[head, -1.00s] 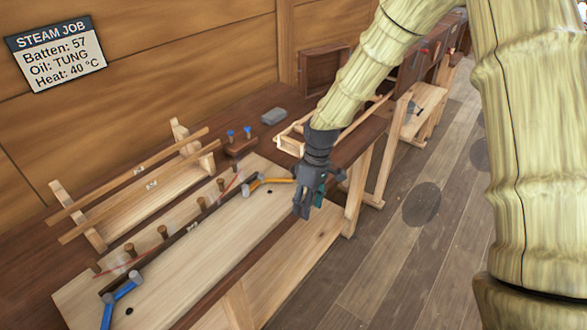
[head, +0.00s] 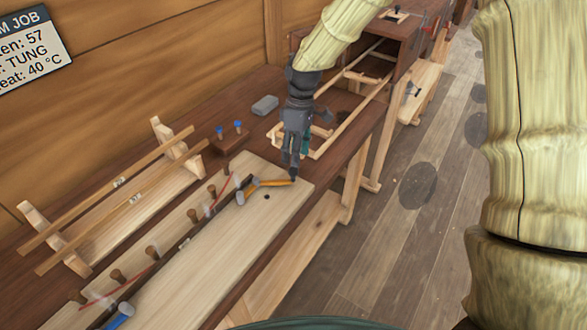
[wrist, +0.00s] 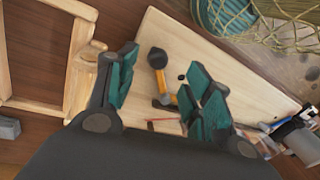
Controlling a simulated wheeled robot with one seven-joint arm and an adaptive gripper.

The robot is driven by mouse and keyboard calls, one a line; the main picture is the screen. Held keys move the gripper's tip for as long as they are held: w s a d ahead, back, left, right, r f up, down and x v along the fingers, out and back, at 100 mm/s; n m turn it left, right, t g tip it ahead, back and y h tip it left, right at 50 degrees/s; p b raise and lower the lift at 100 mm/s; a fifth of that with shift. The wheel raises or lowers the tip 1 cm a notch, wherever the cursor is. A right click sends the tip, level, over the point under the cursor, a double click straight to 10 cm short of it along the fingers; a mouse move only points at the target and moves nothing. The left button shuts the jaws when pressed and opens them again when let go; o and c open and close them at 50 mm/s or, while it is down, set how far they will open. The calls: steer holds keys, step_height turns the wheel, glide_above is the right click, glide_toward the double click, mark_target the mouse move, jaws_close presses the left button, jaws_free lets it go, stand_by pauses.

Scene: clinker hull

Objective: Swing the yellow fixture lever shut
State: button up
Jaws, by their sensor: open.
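The yellow lever (head: 268,184) lies at the far right end of the pale fixture board (head: 215,250), with grey metal parts at its left end. Its handle points right, to just below my gripper's fingertips. My gripper (head: 293,174) points down over that end of the board, open and empty. In the wrist view, the yellow lever (wrist: 160,78) with its dark grey knob shows between my spread teal-padded fingers (wrist: 163,65). The right finger hides part of the lever. I cannot tell whether a finger touches it.
A blue lever (head: 122,314) is at the board's near end. Several brown pegs and a dark strip run along the board. A wooden frame (head: 325,140), a grey block (head: 265,105) and a small block with blue knobs (head: 231,140) stand behind. Floor is open at right.

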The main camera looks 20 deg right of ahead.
mark_target(293, 171)
steer(key=f, duration=0.2)
steer(key=f+p, duration=0.1)
steer(key=f, duration=0.2)
steer(key=f+p, duration=0.1)
steer(key=f, duration=0.1)
steer(key=shift+s+a+f, duration=0.3)
steer(key=shift+a+f, duration=0.05)
steer(key=shift+a, duration=0.05)
jaws_close()
